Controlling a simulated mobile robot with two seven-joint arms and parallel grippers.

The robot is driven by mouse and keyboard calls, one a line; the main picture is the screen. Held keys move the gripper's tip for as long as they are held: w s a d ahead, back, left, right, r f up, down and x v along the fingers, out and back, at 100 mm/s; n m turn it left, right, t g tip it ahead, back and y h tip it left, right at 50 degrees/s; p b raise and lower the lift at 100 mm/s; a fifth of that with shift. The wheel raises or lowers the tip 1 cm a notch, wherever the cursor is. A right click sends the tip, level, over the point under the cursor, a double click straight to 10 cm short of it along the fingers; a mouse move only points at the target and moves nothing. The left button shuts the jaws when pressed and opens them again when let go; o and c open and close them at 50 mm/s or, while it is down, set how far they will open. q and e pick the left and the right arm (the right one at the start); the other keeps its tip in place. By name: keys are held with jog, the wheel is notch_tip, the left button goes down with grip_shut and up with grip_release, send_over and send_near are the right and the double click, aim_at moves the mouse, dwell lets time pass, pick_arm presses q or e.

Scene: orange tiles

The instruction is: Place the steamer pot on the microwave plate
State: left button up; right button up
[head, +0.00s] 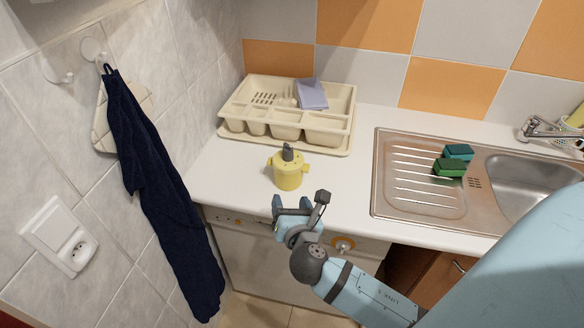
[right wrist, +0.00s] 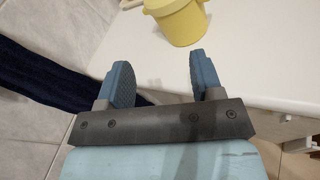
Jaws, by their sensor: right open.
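The yellow steamer pot (head: 287,174) with a dark knob on its lid stands upright on the white counter, in front of the dish rack. Its lower part also shows at the top of the right wrist view (right wrist: 182,20). My right gripper (head: 292,203) is open and empty, just in front of the counter's front edge and apart from the pot. In the right wrist view its two blue fingers (right wrist: 160,72) are spread, with the pot beyond them. I see no microwave plate. My left gripper is not in view.
A cream dish rack (head: 342,135) holding a purple item stands behind the pot. A steel sink (head: 395,205) with green sponges (head: 450,167) is at right. A dark towel (head: 160,190) hangs at left. The counter (head: 230,185) is clear around the pot.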

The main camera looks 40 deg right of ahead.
aim_at(289, 153)
jog(key=w+d+r+n, duration=0.1)
jog(key=w, duration=0.1)
jog(key=w+d+r+n+h, duration=0.1)
jog(key=w+d, duration=0.1)
jog(key=w, duration=0.1)
jog(key=w+d+r+h+p, duration=0.1)
jog(key=w+d+r, duration=0.1)
jog(key=w, duration=0.1)
jog(key=shift+d+r+n+t, duration=0.1)
jog(key=shift+d+n+t, duration=0.05)
jog(key=shift+n+t, duration=0.25)
jog(key=shift+f+p+x, duration=0.2)
jog(key=shift+p+x, duration=0.1)
jog(key=shift+x, duration=2.5)
jog(key=shift+s+d, duration=0.1)
jog(key=shift+d, duration=0.05)
grip_shut()
